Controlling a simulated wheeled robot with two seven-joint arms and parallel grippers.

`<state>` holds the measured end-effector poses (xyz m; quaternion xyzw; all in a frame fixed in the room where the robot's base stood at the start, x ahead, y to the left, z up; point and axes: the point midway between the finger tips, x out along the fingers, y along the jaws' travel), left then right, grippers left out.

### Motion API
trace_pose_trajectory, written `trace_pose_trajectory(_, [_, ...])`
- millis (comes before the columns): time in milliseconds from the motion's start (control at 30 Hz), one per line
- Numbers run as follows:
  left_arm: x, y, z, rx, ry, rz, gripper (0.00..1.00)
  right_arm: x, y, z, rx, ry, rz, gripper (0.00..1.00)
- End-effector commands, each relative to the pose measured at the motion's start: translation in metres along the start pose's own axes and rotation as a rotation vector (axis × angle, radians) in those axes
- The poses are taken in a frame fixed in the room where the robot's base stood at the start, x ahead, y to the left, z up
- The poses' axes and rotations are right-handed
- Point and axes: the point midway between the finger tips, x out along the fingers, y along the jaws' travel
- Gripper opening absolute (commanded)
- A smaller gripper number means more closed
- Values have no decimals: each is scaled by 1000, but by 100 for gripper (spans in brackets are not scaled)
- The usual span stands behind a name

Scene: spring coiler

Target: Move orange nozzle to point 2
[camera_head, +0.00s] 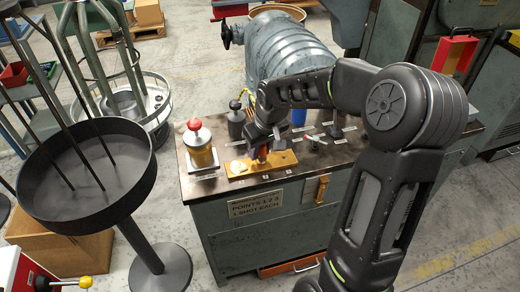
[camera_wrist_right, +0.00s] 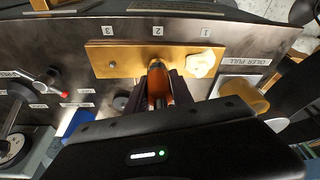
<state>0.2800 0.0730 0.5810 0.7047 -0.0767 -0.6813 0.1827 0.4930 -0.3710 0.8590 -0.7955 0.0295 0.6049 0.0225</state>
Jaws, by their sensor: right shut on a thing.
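The orange nozzle (camera_wrist_right: 158,88) is between the fingers of my right gripper (camera_wrist_right: 160,80) in the wrist view, and the gripper is shut on it. In the head view the right gripper (camera_head: 262,146) is over the yellow bar (camera_head: 284,160) on the cabinet top. The bar also shows in the wrist view (camera_wrist_right: 128,57), with labels 1, 2 and 3 along its edge. The nozzle's tip is at the bar in line with label 2 (camera_wrist_right: 158,30). I cannot tell whether it touches the bar. My left gripper is out of view.
A brass pot with a red knob (camera_head: 199,144) stands left of the bar, with a dark grey one (camera_head: 236,124) behind. Small levers (camera_head: 315,140) stand right of my gripper. A large ribbed grey machine (camera_head: 287,50) is behind. A round dark tray (camera_head: 100,175) stands at left.

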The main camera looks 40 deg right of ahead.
Motion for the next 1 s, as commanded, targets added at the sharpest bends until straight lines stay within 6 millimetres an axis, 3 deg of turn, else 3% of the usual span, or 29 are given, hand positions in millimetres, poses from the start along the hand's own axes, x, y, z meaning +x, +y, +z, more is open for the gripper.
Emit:
trace_pose_trajectory(767, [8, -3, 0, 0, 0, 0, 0, 9, 0, 2, 0, 1, 0, 0])
trace_pose_trajectory(800, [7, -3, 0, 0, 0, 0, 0, 9, 0, 2, 0, 1, 0, 31])
trace_pose_trajectory(1000, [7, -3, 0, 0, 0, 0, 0, 9, 0, 2, 0, 1, 0, 47])
